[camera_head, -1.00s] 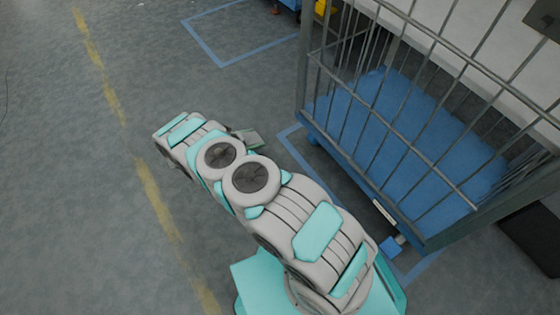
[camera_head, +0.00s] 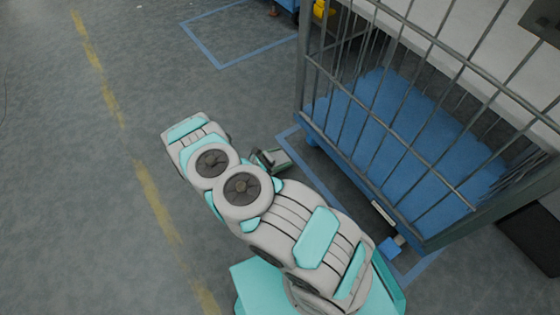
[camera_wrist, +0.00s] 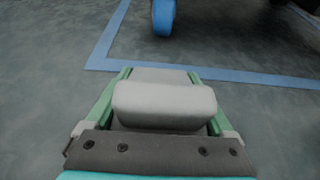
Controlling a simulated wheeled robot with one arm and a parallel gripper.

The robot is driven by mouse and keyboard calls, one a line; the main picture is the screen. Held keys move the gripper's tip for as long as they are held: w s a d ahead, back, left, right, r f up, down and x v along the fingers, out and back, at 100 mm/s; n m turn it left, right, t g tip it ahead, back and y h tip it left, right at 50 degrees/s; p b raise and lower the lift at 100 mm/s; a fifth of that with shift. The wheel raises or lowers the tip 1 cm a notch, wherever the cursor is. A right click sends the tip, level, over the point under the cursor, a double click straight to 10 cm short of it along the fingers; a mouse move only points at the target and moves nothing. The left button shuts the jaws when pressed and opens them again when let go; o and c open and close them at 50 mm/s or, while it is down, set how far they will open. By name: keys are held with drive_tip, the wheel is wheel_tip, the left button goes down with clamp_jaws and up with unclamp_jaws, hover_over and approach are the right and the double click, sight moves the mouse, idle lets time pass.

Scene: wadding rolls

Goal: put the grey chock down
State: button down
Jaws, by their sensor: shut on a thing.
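The grey chock (camera_wrist: 163,104) is between the two green fingers of my gripper (camera_wrist: 160,90) in the wrist view. My gripper is shut on it, with a finger at each side. In the head view my gripper (camera_head: 268,158) shows partly past my arm, close to the blue floor line beside the cage trolley. A small part of the grey chock (camera_head: 281,158) shows there. In the wrist view the floor lies beyond the chock; I cannot tell how high the chock is above it.
A cage trolley with grey bars and a blue base (camera_head: 400,140) stands at the right. A blue wheel (camera_wrist: 164,16) is ahead in the wrist view, inside a blue floor line (camera_wrist: 98,55). A yellow line (camera_head: 150,190) runs down the left; the floor there is clear.

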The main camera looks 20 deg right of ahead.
drive_tip(key=shift+f, duration=1.1)
drive_tip(key=shift+f, duration=0.15)
unclamp_jaws()
